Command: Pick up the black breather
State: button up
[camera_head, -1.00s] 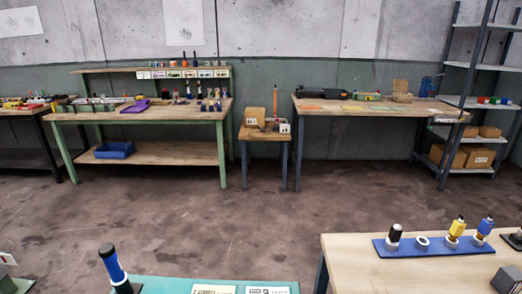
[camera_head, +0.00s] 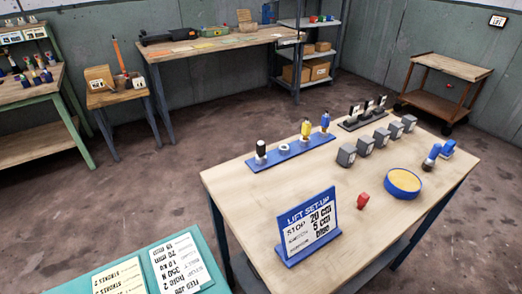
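A black-topped piece with a pale base (camera_head: 261,150) stands upright at the left end of a blue strip (camera_head: 272,159) on the wooden table; it looks like the black breather. On the same strip are a white ring (camera_head: 284,150), a yellow piece (camera_head: 305,130) and a blue piece (camera_head: 325,122). My gripper is not in view.
The wooden table (camera_head: 240,195) also holds a "LIFT SET-UP" sign (camera_head: 309,224) at the front, several grey blocks (camera_head: 364,146), a red piece (camera_head: 362,201) and a round blue tray (camera_head: 403,190). A teal surface with cards (camera_head: 85,285) is at lower left. Open floor (camera_head: 175,185) lies behind.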

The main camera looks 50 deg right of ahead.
aim_at(260, 146)
jog(key=u, duration=11.35)
